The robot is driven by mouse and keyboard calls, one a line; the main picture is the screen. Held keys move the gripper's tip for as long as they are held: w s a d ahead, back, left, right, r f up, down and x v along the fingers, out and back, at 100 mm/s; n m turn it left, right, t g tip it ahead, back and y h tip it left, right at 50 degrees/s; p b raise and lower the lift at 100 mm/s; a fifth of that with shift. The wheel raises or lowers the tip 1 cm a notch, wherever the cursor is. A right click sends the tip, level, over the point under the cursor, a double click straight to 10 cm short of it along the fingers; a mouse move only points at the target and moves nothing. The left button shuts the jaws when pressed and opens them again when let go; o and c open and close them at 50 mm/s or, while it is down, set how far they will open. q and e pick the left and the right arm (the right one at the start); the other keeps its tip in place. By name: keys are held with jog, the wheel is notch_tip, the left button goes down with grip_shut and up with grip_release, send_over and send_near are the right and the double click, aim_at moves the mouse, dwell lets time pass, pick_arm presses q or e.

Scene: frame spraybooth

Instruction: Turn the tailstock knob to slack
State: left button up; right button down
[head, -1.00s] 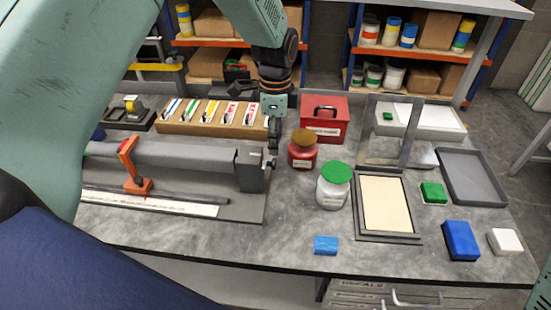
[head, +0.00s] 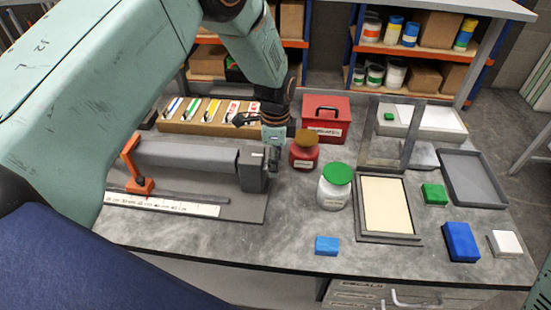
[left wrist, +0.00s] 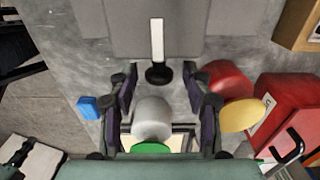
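The grey tailstock (head: 252,170) stands at the right end of a long grey beam on the bench. In the left wrist view its body (left wrist: 115,30) carries a white bar-shaped mark (left wrist: 157,40), with the round black knob (left wrist: 160,75) just below. My left gripper (head: 272,160) is at the tailstock's right end and hides the knob in the head view. In the left wrist view the left gripper (left wrist: 160,78) is open, its two fingers on either side of the knob with gaps showing. My right gripper is out of view.
A red jar (head: 304,150) with a brown lid and a white jar (head: 334,187) with a green lid stand close right of the gripper. A red box (head: 326,108) is behind. The front bench around the blue block (head: 326,246) is mostly clear.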

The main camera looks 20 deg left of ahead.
pick_arm(q)
jog(key=shift+d+r, duration=0.1)
jog(key=shift+d, duration=0.1)
jog(key=c, duration=0.6)
jog(key=shift+a, duration=0.1)
grip_shut()
jog(key=shift+s+t, duration=0.15)
jog(key=shift+t, duration=0.25)
jog(key=shift+t+y+b, duration=0.3)
jog(key=shift+t+b, duration=0.1)
jog(key=shift+t, duration=0.2)
jog(key=shift+s+f+b, duration=0.1)
jog(key=shift+f+b, duration=0.1)
jog(key=shift+b, duration=0.35)
jog(key=t+b, duration=0.1)
jog(key=b, duration=0.5)
jog(key=t+b, duration=0.1)
jog(key=b, duration=0.5)
jog(key=t+y+b, duration=0.1)
jog(key=t+b, duration=0.1)
jog(key=b, duration=0.3)
jog(key=shift+s+f+b, duration=0.2)
jog(key=shift+s+b, duration=0.1)
jog(key=shift+b, duration=0.1)
jog(key=shift+r+t+b, duration=0.1)
jog(key=shift+t+b, duration=0.3)
jog(key=shift+b, duration=0.85)
